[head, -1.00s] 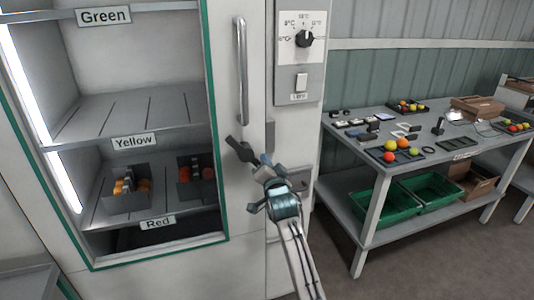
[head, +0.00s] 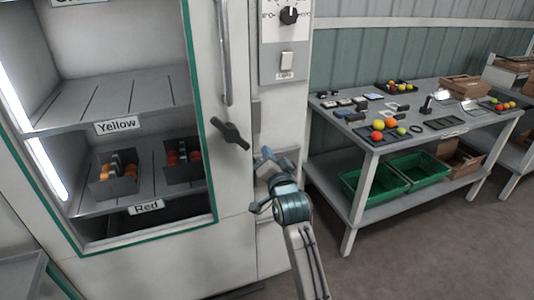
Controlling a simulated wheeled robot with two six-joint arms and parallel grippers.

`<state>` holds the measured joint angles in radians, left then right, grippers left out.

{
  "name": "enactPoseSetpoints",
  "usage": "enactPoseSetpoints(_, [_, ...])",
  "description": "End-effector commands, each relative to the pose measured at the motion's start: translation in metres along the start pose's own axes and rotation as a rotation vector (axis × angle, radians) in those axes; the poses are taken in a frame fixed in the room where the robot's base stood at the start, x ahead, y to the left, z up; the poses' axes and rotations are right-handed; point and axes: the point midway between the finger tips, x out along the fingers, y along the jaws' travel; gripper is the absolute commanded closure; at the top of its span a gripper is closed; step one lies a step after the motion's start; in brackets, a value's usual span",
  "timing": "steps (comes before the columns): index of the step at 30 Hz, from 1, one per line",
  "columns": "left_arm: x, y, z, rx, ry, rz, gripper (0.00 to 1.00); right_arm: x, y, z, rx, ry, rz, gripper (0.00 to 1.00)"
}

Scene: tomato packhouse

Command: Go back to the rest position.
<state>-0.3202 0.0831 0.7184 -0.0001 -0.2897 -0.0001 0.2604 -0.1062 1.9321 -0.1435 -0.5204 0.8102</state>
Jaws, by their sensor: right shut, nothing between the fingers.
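My right gripper (head: 266,160) is in the middle of the head view, at the end of my arm that comes up from the bottom. It is shut and empty. It is in front of the cabinet's right-hand front, just right of and below a dark turning handle (head: 231,133). A gap shows between the gripper and this handle. My left gripper is not in view.
The cabinet (head: 228,220) has a window with shelves labelled Yellow (head: 117,126) and Red (head: 146,207); dark punnets with orange and red tomatoes stand inside. At right, a table (head: 361,222) carries tomatoes and tools above green crates (head: 349,188). Floor is open at lower right.

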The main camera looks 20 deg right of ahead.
Motion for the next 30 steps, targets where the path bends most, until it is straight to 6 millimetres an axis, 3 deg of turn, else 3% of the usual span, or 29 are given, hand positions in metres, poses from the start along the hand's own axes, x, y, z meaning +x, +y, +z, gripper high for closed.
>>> enactPoseSetpoints(9, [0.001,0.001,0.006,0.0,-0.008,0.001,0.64,0.001,0.003,0.003,-0.004,-0.006,0.005,1.0])
enactPoseSetpoints(13, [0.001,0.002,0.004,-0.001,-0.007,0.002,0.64,0.001,0.031,0.031,-0.041,-0.057,0.046,1.0])
enactPoseSetpoints(17, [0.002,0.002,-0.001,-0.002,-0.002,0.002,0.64,-0.006,0.091,0.09,-0.125,-0.168,0.127,1.0])
enactPoseSetpoints(20, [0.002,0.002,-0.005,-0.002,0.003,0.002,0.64,-0.023,0.147,0.142,-0.199,-0.274,0.196,1.0])
enactPoseSetpoints(26, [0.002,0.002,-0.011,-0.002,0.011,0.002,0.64,-0.084,0.255,0.234,-0.336,-0.486,0.313,1.0])
enactPoseSetpoints(30, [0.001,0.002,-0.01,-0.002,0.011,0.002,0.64,-0.146,0.326,0.287,-0.42,-0.636,0.382,1.0])
